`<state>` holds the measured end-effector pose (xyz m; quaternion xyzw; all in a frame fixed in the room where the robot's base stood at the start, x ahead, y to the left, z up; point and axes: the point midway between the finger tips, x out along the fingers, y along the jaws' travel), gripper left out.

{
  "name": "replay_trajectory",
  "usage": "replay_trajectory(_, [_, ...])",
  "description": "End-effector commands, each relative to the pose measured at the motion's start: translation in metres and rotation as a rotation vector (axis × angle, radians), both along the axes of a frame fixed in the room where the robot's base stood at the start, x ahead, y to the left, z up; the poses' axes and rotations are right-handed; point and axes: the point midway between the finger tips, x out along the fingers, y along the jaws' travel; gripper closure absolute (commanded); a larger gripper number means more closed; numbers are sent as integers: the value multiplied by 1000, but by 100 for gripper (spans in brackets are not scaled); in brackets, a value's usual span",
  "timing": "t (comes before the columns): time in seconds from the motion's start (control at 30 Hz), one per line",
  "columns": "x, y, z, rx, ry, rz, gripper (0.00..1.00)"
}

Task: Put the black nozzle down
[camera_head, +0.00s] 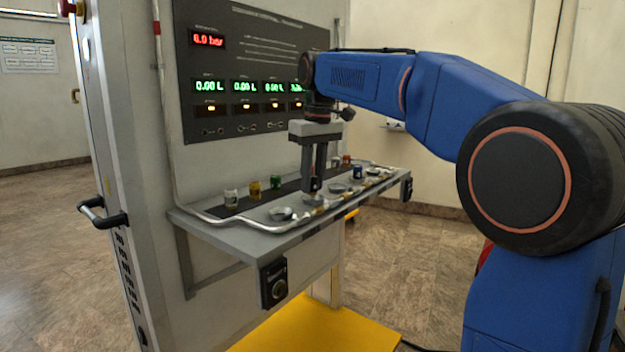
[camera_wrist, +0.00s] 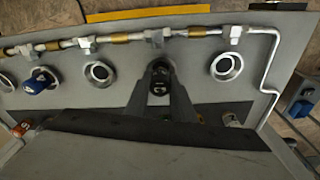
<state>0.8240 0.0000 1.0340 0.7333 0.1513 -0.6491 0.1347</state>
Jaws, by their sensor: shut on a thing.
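My gripper (camera_head: 314,188) points down over the shelf, its two fingers closed around the black nozzle (camera_head: 316,184). In the wrist view the black nozzle (camera_wrist: 160,78) sits between the fingertips. It is above or at the second ring holder (camera_head: 313,199) from the near end. The fingers and nozzle hide most of that ring, so I cannot tell whether the nozzle touches it. Empty metal rings (camera_wrist: 227,66) and (camera_wrist: 100,73) lie on either side in the wrist view.
A grey shelf (camera_head: 240,232) on the trainer carries a white (camera_head: 231,198), a yellow (camera_head: 254,190) and a green nozzle (camera_head: 276,181) left of my gripper. A blue nozzle (camera_head: 357,171) and a red one (camera_head: 346,159) stand to its right. A metal pipe (camera_wrist: 70,43) runs along the front edge.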

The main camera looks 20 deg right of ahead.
Motion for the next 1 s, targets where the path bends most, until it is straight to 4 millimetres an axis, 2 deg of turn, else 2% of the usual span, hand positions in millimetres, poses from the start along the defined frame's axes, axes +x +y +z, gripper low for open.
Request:
replay_trajectory(0.73, [0, 0, -12, 0, 0, 0, 100])
replay_trajectory(0.77, [0, 0, -12, 0, 0, 0, 73])
replay_trajectory(0.8, [0, 0, -12, 0, 1, 0, 63])
replay_trajectory(0.83, [0, 0, -12, 0, 1, 0, 59])
replay_trajectory(1.0, [0, 0, -12, 0, 1, 0, 59])
